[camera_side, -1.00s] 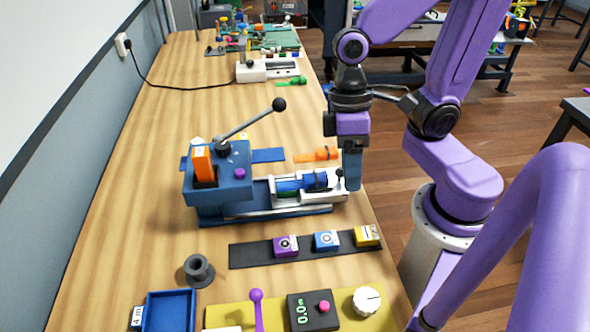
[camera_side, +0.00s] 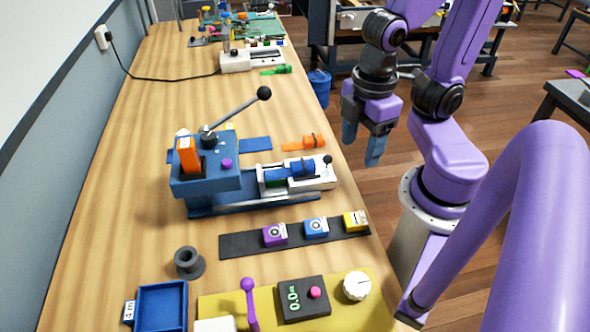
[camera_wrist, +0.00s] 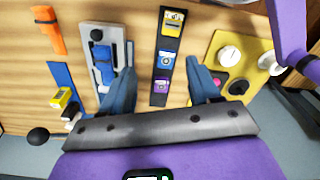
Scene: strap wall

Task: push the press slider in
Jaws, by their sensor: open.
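The press (camera_side: 205,178) is a blue block with an orange piece on top and a long black-knobbed lever. Its slider (camera_side: 300,175), white and blue with a small black knob, sticks out at the right end towards the table edge; it also shows in the wrist view (camera_wrist: 104,60), just left of my left finger. My gripper (camera_side: 362,148) is open and empty, raised beyond the right table edge, right of and apart from the slider. In the wrist view my gripper (camera_wrist: 160,66) has its two fingers wide apart; its palm hides most of the press body.
A dark strip (camera_side: 240,245) with purple, blue and yellow boxes lies in front of the press. A yellow panel (camera_side: 215,306) with knobs is nearer. An orange tool (camera_side: 302,142) lies behind the slider. A grey spool (camera_side: 188,264) and blue tray (camera_side: 162,308) stand front left.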

